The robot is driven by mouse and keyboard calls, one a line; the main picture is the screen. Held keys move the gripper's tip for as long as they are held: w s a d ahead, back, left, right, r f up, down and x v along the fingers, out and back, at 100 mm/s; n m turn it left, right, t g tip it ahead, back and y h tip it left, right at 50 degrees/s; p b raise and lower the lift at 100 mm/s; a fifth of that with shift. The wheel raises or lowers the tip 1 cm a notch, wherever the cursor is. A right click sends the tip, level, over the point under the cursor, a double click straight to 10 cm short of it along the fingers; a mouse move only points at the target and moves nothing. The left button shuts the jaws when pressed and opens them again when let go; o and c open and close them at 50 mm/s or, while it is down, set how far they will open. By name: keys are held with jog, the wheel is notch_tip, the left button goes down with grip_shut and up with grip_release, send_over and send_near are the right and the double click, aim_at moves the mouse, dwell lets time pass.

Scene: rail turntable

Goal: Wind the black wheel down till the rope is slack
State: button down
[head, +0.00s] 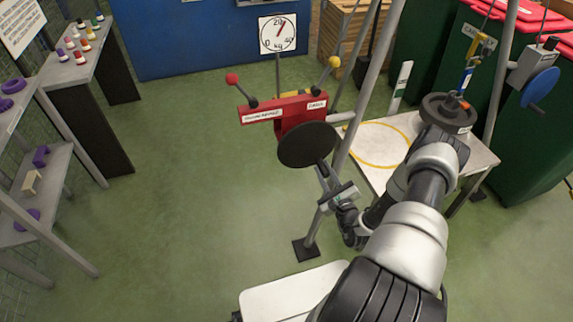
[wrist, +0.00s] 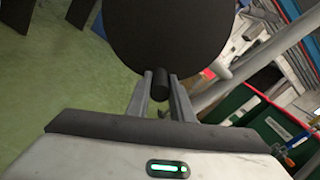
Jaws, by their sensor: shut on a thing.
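The black wheel (head: 308,145) is a round disc on the front of a red box fixed to a grey post. My gripper (head: 324,178) is at the wheel's lower edge. In the wrist view the black wheel (wrist: 172,30) fills the top, and my gripper (wrist: 160,88) has its two fingers shut on the wheel's short dark handle (wrist: 160,75). A thin rope (head: 489,14) runs down at the upper right to a yellow hook (head: 481,44) above a dark round weight (head: 448,112). I cannot tell whether the rope is taut.
The red box (head: 290,108) carries a red-knobbed lever (head: 241,88) and a yellow-knobbed lever (head: 328,72). A dial (head: 278,34) has its red needle pointing up and slightly right. A blue wheel (head: 541,88) is on the right post. A white table (head: 380,172) has a yellow ring. Green floor is open at left.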

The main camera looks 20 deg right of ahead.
jog(key=shift+d+r+n, duration=0.2)
jog(key=shift+d+n, duration=0.2)
jog(key=shift+d, duration=0.05)
jog(key=shift+d+r+n+p, duration=0.45)
jog(key=shift+d+r+n, duration=0.25)
jog(key=shift+n, duration=0.5)
jog(key=shift+d+r+n+p, duration=0.5)
jog(key=shift+r+n, duration=0.2)
jog(key=shift+n, duration=0.5)
jog(key=shift+d+r, duration=0.1)
jog(key=shift+r, duration=0.05)
jog(key=shift+d+r+n+p, duration=0.15)
jog(key=shift+r+n+p, duration=0.15)
jog(key=shift+n, duration=0.3)
jog(key=shift+d+r+n+p, duration=0.15)
jog(key=shift+r+n, duration=0.25)
jog(key=shift+n, duration=0.2)
